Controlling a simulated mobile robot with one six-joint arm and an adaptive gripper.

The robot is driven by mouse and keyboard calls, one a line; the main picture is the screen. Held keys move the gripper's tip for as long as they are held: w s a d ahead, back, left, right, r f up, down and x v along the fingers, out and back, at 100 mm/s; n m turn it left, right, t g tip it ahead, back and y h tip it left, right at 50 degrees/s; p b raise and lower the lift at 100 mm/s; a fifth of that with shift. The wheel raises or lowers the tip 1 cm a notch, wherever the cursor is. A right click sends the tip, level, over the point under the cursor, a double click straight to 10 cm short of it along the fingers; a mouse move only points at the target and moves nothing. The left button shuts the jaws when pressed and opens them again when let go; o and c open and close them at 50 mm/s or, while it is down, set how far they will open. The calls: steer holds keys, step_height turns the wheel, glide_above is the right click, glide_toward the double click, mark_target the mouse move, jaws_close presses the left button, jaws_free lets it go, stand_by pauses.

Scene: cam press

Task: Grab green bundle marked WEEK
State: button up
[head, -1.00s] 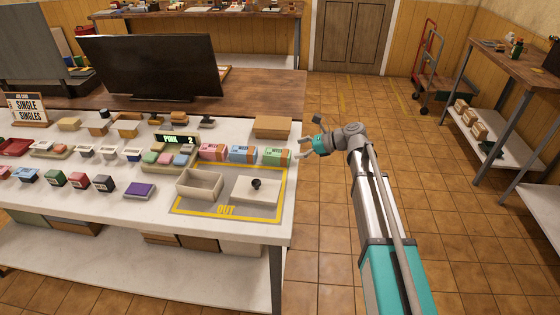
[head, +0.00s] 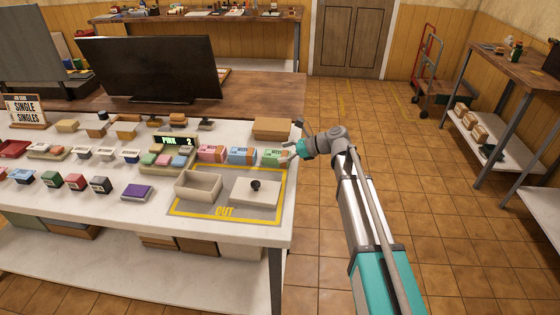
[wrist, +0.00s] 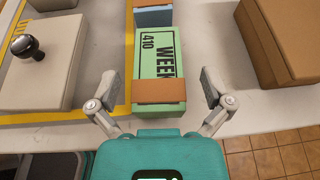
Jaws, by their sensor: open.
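The green bundle (wrist: 153,62) shows large in the wrist view, marked WEEK and 410, with a brown band (wrist: 158,91) around its near end. It sits on the white bench top, and in the head view it is the rightmost (head: 272,156) of three banded bundles. My gripper (wrist: 160,82) is open and empty. Its two fingers stand to either side of the bundle's near end, apart from it as far as I can tell. In the head view my gripper (head: 287,153) is at the bench's right edge and partly covers the bundle.
A blue bundle (head: 241,155) and a pink bundle (head: 211,153) stand left of the green one. A lid with a black knob (head: 256,192) and an open box (head: 198,184) lie in the yellow OUT area. A brown box (head: 272,127) stands behind.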

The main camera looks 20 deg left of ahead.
steer(key=shift+b+x, duration=0.3)
steer(key=shift+x, duration=0.85)
steer(key=shift+c, duration=0.3)
steer(key=c, duration=1.2)
steer(key=shift+r, duration=0.15)
step_height(320, 180, up, 2)
steer(key=p, duration=0.2)
steer(key=shift+r+p, duration=0.25)
steer(key=shift+p, duration=0.15)
steer(key=shift+s+a+r+p, duration=2.4)
steer(key=shift+a+r+p, duration=0.15)
steer(key=shift+s+a+r+p, duration=2.4)
steer(key=shift+a+r+p, duration=0.1)
steer(key=shift+r+p, duration=0.1)
